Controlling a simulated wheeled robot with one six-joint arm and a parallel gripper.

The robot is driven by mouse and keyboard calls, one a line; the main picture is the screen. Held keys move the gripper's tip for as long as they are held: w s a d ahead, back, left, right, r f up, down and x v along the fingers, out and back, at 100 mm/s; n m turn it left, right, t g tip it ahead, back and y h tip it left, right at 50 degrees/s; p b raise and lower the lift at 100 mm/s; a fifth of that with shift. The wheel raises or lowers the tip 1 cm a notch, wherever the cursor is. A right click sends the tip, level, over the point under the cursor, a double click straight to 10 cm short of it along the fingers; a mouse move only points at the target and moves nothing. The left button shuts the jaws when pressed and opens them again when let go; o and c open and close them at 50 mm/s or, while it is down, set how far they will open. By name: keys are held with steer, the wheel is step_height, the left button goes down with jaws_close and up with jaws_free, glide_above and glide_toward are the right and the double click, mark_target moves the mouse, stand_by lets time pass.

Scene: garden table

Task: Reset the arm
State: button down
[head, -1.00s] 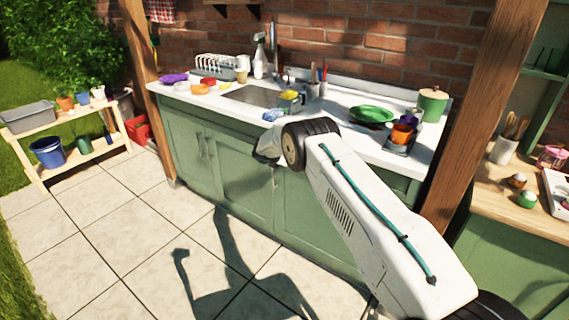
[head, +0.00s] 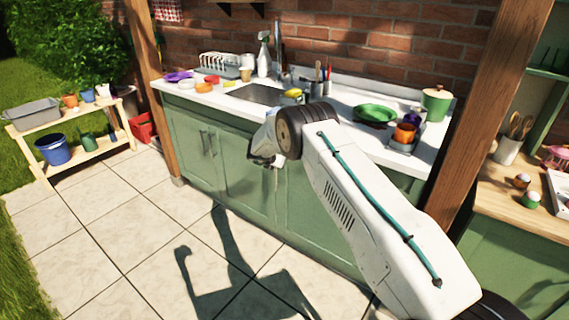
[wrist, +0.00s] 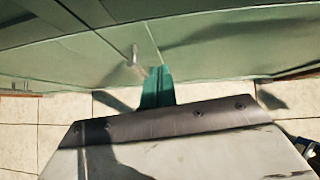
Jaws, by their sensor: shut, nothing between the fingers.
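My gripper (head: 262,160) hangs at the end of my white arm, in front of the green cabinet (head: 241,190) and below the counter's edge. It is mostly hidden behind my dark wrist joint in the head view. In the wrist view, the teal fingers of my gripper (wrist: 157,86) are together with nothing between them. They point toward the green cabinet front (wrist: 215,45), where a metal handle (wrist: 134,57) shows just beyond the fingertips. I cannot tell the exact gap.
The white counter (head: 335,105) holds a sink (head: 255,94), a green plate (head: 375,113), an orange cup (head: 404,132) and a green canister (head: 435,103). A wooden post (head: 490,115) stands right. The tiled floor (head: 110,220) at left is clear.

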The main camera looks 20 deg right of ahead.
steer(key=s+a+r+n+t+y, duration=0.1)
steer(key=s+a+r+n+y, duration=0.2)
steer(key=a+n, duration=0.45)
steer(key=s+a+r+n+t+y, duration=0.1)
steer(key=a+r+n+t+y, duration=0.2)
steer(key=a+n, duration=0.4)
steer(key=s+a+r+n+g+y, duration=0.2)
steer(key=s+a+r+n+y, duration=0.1)
steer(key=s+r+n, duration=0.5)
steer(key=s+a+r+n+g+y, duration=0.2)
steer(key=s+r+n+g+y, duration=0.1)
steer(key=s+r+n, duration=0.45)
steer(key=s+d+r+n+g+h, duration=0.1)
steer(key=s+d+r+n, duration=0.4)
steer(key=s, duration=1.1)
steer(key=s+d+r+n+g+h, duration=0.1)
steer(key=s+d+r+n, duration=0.3)
steer(key=s, duration=1.2)
steer(key=s+d+r+n+g+h, duration=0.1)
steer(key=s+d+r+n+h, duration=0.2)
steer(key=s, duration=1.3)
step_height(320, 180, up, 4)
steer(key=d+n, duration=0.2)
steer(key=n, duration=0.1)
steer(key=shift+s+d+n+g, duration=0.35)
steer(key=shift+s+n+g, duration=0.05)
